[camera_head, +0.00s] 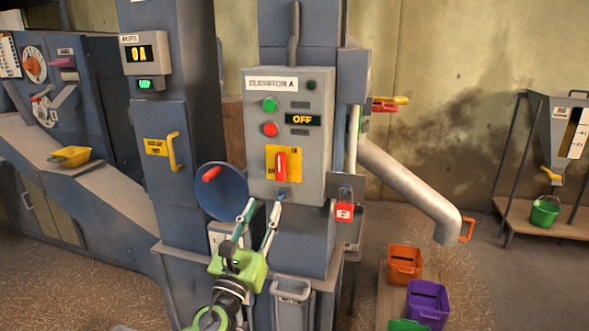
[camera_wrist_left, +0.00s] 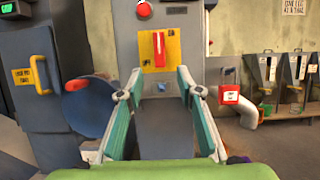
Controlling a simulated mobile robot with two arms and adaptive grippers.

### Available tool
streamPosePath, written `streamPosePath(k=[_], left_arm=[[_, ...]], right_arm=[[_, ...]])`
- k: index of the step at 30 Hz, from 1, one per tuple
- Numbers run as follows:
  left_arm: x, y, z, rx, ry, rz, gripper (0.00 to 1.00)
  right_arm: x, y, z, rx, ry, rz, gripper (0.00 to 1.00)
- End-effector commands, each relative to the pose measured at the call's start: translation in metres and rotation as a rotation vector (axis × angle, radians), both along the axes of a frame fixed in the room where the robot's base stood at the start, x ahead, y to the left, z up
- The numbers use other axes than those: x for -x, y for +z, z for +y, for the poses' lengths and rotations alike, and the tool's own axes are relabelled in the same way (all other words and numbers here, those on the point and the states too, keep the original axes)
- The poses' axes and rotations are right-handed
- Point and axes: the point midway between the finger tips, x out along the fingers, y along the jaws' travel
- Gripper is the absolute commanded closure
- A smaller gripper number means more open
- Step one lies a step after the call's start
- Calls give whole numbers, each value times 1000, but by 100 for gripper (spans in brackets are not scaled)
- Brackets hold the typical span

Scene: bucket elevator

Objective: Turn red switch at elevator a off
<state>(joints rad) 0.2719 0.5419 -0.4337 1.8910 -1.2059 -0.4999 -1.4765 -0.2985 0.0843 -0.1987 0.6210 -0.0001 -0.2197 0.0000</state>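The red switch (camera_head: 281,166) sits on a yellow plate on the grey control box labelled ELEVATOR A (camera_head: 315,165). Its handle stands nearly upright. The box's display (camera_head: 303,120) reads OFF. My left gripper (camera_head: 263,205) is just below and in front of the switch, with its two fingers apart and nothing between them. In the left wrist view the red switch (camera_wrist_left: 159,44) is ahead, above the gap between the fingertips of the left gripper (camera_wrist_left: 160,85). The fingers appear apart from the switch. My right gripper is not in view.
A blue round wheel with a red handle (camera_head: 221,190) is left of the box. A red padlock (camera_head: 344,210) hangs at its right. A grey chute (camera_head: 410,190) slopes down rightward above orange (camera_head: 404,266) and purple (camera_head: 428,303) buckets. A grey bin (camera_head: 292,291) stands below.

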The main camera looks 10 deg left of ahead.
Motion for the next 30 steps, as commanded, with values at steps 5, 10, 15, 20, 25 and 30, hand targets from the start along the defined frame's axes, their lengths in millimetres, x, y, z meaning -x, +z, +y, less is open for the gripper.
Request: streamPosePath(k=[5,10,15,20,25,30], left_arm=[[-14,12,-1,-12,4,-10,67],[-46,26,-2,-8,3,-10,67],[-79,39,-4,-7,2,-9,67],[-104,48,-5,-7,2,-8,67],[-120,53,-5,-7,1,-7,67],[-126,55,-6,-7,0,-6,67]], right_arm=[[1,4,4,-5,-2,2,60],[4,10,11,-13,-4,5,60],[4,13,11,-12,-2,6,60],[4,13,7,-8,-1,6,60],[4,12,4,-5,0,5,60],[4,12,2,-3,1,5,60]])
